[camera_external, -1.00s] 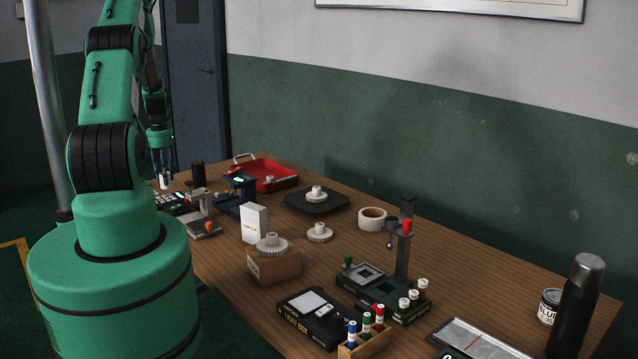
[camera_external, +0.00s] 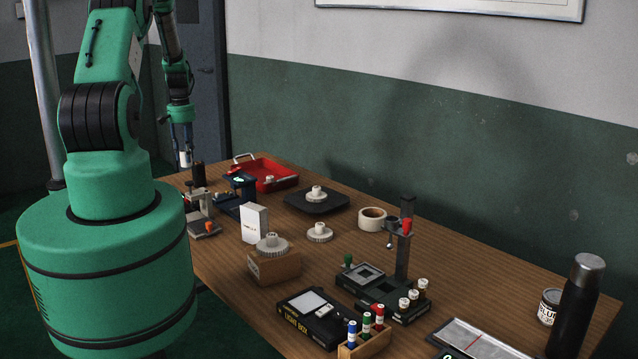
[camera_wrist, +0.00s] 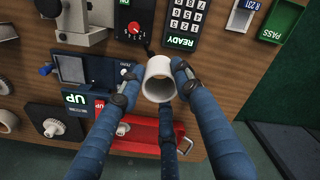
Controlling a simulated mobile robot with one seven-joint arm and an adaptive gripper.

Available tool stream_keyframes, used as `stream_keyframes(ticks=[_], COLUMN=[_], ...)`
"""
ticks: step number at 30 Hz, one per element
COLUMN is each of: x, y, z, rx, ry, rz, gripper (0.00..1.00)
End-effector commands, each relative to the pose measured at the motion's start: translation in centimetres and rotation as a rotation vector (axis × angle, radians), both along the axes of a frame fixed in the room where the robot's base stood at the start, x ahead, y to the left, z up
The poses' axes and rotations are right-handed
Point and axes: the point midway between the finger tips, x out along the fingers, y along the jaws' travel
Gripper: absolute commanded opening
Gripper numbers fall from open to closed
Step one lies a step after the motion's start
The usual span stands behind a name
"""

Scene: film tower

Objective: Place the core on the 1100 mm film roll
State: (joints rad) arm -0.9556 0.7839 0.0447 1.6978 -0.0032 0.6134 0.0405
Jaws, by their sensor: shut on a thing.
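My gripper (camera_external: 184,146) is shut on a white ring-shaped core (camera_external: 185,158), held above the far left end of the table. Several pale toothed or flanged pieces with hubs may be film rolls: one (camera_external: 270,245) on a small brown box, one (camera_external: 319,233) on the table, and one (camera_external: 316,194) on a black plate. I cannot read which is 1100 mm.
A red tray (camera_external: 284,182) with a small white piece is near the far edge. A blue device (camera_external: 236,203), white box (camera_external: 254,223), tape roll (camera_external: 372,218) and black stand (camera_external: 405,245) crowd the table. A READY keypad (camera_wrist: 187,20) is beside the held core in the wrist view.

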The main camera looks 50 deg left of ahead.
Motion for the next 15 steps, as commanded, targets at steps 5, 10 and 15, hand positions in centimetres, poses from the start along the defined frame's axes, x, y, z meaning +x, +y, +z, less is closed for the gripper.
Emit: stream_keyframes(ticks=[5,10,15], x=[0.38,0.41,0.42], y=[-0.65,-0.68,-0.64], z=[0.71,0.65,0.64], rx=[0.0,0.0,0.0], ry=[0.0,0.0,0.0], rz=[0.016,0.017,0.017], gripper=[0.1,0.1,0.1])
